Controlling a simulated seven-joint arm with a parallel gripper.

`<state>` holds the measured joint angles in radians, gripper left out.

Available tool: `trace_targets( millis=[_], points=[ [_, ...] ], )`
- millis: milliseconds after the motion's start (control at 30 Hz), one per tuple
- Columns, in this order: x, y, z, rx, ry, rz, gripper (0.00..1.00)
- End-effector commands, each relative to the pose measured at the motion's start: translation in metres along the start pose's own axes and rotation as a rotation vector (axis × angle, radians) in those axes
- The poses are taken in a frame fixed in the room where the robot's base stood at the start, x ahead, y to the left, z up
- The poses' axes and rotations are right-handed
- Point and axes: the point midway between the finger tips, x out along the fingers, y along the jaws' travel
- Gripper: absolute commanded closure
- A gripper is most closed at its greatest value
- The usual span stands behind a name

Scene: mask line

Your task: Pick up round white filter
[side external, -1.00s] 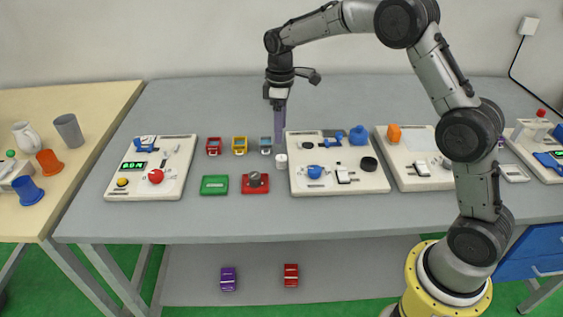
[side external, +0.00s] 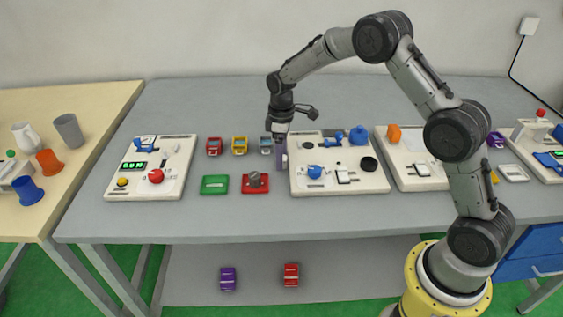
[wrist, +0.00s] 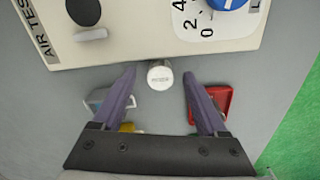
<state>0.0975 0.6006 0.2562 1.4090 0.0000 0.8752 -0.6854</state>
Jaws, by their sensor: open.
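The round white filter (wrist: 160,75) stands on the grey table in the wrist view, close to the edge of a white test panel. My gripper (wrist: 158,88) is open, with its two purple fingers either side of the filter's line and the filter at about the level of the fingertips.
The middle white panel (side external: 340,185) is just right of my gripper. A blue-grey block (side external: 266,145) and a red tray (side external: 255,184) sit close on the left. A green tray (side external: 214,185) is farther left. The table's front strip is clear.

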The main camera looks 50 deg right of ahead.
Motion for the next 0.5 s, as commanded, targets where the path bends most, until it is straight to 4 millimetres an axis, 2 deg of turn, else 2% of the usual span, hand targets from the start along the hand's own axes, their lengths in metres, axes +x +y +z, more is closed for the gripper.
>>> trace_targets(
  millis=[100,500],
  points=[
    [-0.0002,-0.0002,0.0,0.0,0.0,0.0,0.26],
    [-0.0006,-0.0002,0.0,0.0,0.0,0.0,0.98]
  ],
)
